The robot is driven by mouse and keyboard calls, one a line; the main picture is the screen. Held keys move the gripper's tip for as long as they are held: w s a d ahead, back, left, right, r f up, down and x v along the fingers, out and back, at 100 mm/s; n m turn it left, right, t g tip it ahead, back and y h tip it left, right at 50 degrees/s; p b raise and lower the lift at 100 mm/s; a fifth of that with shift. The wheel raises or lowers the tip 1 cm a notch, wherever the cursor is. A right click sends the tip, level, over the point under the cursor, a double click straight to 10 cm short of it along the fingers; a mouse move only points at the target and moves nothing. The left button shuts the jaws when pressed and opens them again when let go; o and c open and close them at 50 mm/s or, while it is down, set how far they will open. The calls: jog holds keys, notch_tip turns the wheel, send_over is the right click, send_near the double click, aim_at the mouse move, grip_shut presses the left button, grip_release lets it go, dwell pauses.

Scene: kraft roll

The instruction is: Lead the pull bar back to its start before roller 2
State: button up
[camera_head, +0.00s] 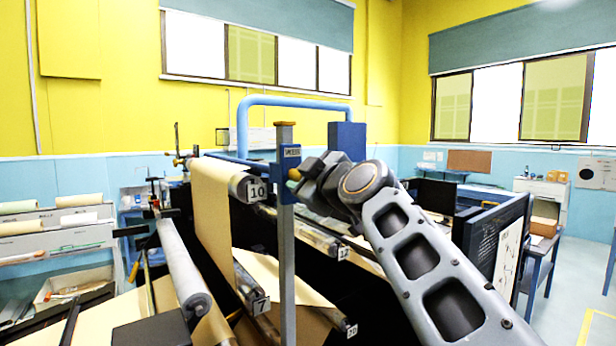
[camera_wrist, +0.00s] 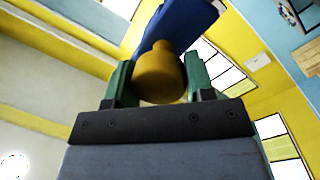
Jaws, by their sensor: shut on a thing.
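My gripper (camera_head: 297,180) is at a blue block (camera_head: 289,156) on an upright grey post (camera_head: 285,240). In the wrist view, my gripper (camera_wrist: 158,82) has its green fingers shut on a yellow knob (camera_wrist: 160,72), with a blue part (camera_wrist: 180,25) behind it. The knob (camera_head: 294,174) shows small in the head view, partly hidden by my gripper. Brown kraft paper (camera_head: 212,205) hangs from the roller tagged 10 (camera_head: 243,187). Rollers tagged 7 (camera_head: 252,292), 12 (camera_head: 325,243) and 20 (camera_head: 340,320) also show. I cannot pick out the pull bar or a roller tagged 2.
A grey roller (camera_head: 183,268) lies left of the web. A blue tube frame (camera_head: 290,101) arches behind the post. A dark panel (camera_head: 492,245) stands on the right. A rack of paper rolls (camera_head: 55,228) stands at left. Open floor (camera_head: 560,310) shows at right.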

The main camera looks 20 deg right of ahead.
aim_at(282, 168)
jog(key=a+p, duration=0.1)
jog(key=s+a+r+p, duration=0.1)
jog(key=shift+a+r, duration=0.2)
jog(key=shift+a, duration=0.1)
jog(key=shift+s+a+r+p, duration=0.1)
jog(key=shift+s+a+p, duration=0.15)
jog(key=shift+a+p, duration=0.75)
